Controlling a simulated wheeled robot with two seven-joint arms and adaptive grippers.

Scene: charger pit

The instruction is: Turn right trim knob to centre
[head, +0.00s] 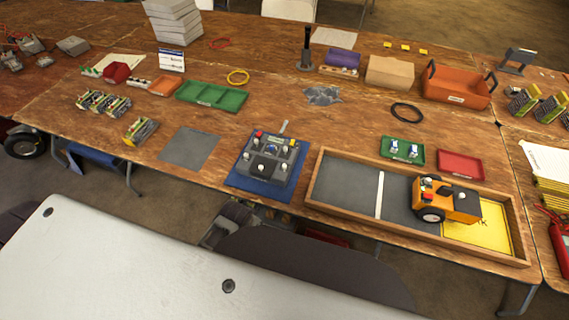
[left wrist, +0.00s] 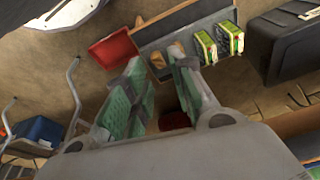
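The control box (head: 268,160) is a grey unit on a blue mat (head: 237,179) near the front edge of the table in the head view. Several pale-tipped knobs or sticks, a red button and a yellow part show on its top, with a grey lever at its back. The right trim knob is too small to single out, and its setting cannot be read. My left gripper (left wrist: 157,62) shows in the left wrist view, its green-padded fingers apart with nothing between them. That view does not show the control box. My right gripper is not identifiable in either view.
A wooden-framed pit (head: 341,204) with an orange vehicle (head: 462,205) lies right of the box. A grey mat (head: 189,148) and green tray (head: 212,96) lie to its left and behind. In the wrist view, a red bin (left wrist: 113,49) and black case (left wrist: 285,45) appear beyond my fingers.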

